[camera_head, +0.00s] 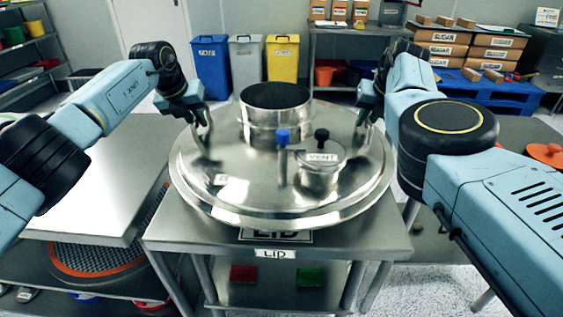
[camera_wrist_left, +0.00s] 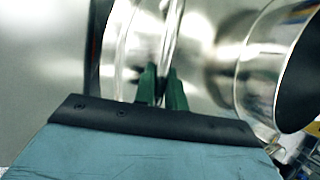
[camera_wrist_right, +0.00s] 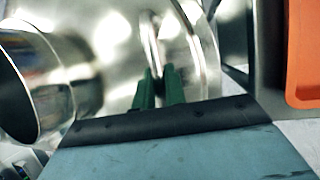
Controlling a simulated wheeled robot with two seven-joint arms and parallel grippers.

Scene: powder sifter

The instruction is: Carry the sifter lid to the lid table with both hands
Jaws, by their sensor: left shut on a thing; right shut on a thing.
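The sifter lid (camera_head: 235,190) is a large round shiny steel disc with a wide open collar (camera_head: 276,105), a blue knob (camera_head: 282,136) and a small pot marked VENT (camera_head: 318,165). It lies level over the steel lid table (camera_head: 375,243), which has a LID label on its front edge. I cannot tell whether the lid touches the top. My left gripper (camera_head: 204,124) is shut on the lid's left handle, and its green fingers show in the left wrist view (camera_wrist_left: 161,88). My right gripper (camera_head: 366,117) is shut on the right handle, with its fingers in the right wrist view (camera_wrist_right: 158,88).
Another steel table (camera_head: 95,195) stands close on the left, with a round mesh screen (camera_head: 100,258) on its lower shelf. Blue, grey and yellow bins (camera_head: 281,58) stand at the back. An orange item (camera_head: 545,153) lies at the right.

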